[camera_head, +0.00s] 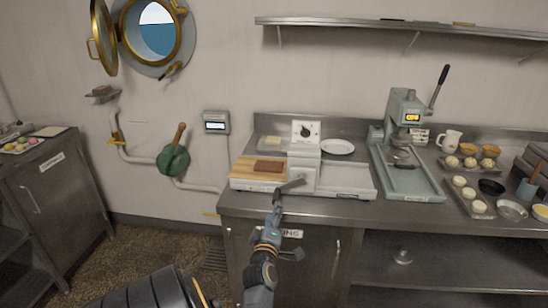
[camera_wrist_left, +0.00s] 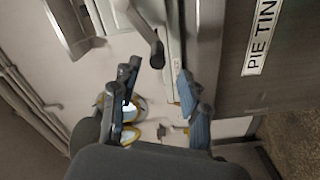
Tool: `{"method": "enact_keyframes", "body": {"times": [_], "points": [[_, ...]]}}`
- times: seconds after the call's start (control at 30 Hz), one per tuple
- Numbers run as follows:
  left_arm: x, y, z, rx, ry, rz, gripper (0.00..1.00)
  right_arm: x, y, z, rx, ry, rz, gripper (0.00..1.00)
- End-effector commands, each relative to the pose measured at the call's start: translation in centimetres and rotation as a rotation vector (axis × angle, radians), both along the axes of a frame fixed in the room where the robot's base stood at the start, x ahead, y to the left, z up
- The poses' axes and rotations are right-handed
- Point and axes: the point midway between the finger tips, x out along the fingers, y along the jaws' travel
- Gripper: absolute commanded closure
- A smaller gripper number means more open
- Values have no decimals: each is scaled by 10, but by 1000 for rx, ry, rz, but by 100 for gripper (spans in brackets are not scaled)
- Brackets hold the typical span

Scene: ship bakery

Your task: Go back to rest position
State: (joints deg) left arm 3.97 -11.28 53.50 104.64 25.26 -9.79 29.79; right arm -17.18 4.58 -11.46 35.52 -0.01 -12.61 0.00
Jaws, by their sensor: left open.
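My left arm rises from the bottom of the head view. Its gripper (camera_head: 285,225) is open and empty in front of the counter's front edge, near the drawer label. In the left wrist view the two fingers (camera_wrist_left: 160,88) stand apart with nothing between them. A dark lever handle (camera_head: 291,186) of the white counter machine (camera_head: 303,172) sits just above the gripper. The handle also shows in the wrist view (camera_wrist_left: 156,48), beyond the fingers and apart from them. My right gripper is not in view.
The steel counter (camera_head: 400,211) lies close ahead. It carries a wooden board (camera_head: 243,168) with a brown slab (camera_head: 269,166), a plate (camera_head: 337,147), a lever press (camera_head: 404,115) and trays of buns (camera_head: 469,163). A cabinet (camera_head: 55,185) stands left; the floor between is clear.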

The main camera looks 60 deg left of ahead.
Motion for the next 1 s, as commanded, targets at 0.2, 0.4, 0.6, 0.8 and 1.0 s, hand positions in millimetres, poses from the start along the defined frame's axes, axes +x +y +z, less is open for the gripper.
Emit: {"method": "enact_keyframes", "body": {"times": [0.2, 0.4, 0.6, 0.8, 1.0], "points": [[0, 0, 0, 0, 0, 0, 55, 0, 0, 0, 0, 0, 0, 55], [0, 0, 0, 0, 0, 0, 55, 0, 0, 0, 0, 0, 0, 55], [17, -13, -24, -3, 66, -52, 55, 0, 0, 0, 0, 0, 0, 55], [64, -82, -125, 12, 343, -271, 55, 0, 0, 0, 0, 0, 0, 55], [65, -176, -248, 72, 672, -544, 55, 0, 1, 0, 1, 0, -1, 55]]}}
